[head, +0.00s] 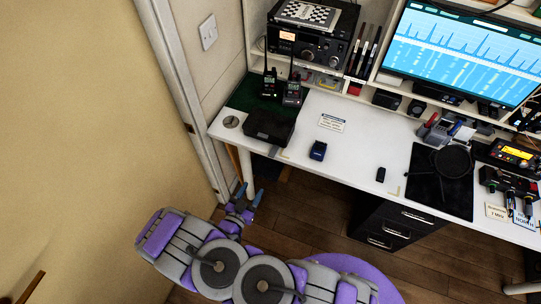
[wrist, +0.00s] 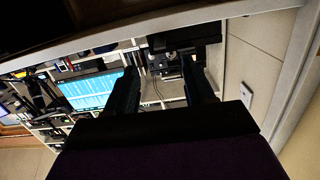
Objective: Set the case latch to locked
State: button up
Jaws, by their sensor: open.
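A black case (head: 270,125) sits on the left end of the white desk, near its front edge. A small grey piece shows at the case's front; I cannot tell whether it is the latch or how the latch is set. My gripper (head: 249,191) is open and empty, in front of the desk's left end and apart from the case. In the wrist view my gripper (wrist: 160,72) shows two dark, spread fingers with nothing between them. The case cannot be made out clearly in the wrist view.
A monitor (head: 462,55) stands behind. Black drawers (head: 385,225) are below. A wall and door frame border the left.

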jog(key=t, duration=0.1)
jog(key=b, duration=0.3)
send_near(271, 155)
jog(key=shift+n, duration=0.4)
jog(key=x, duration=1)
jog(key=shift+w+f, duration=0.1)
jog(key=shift+f, duration=0.3)
grip_shut()
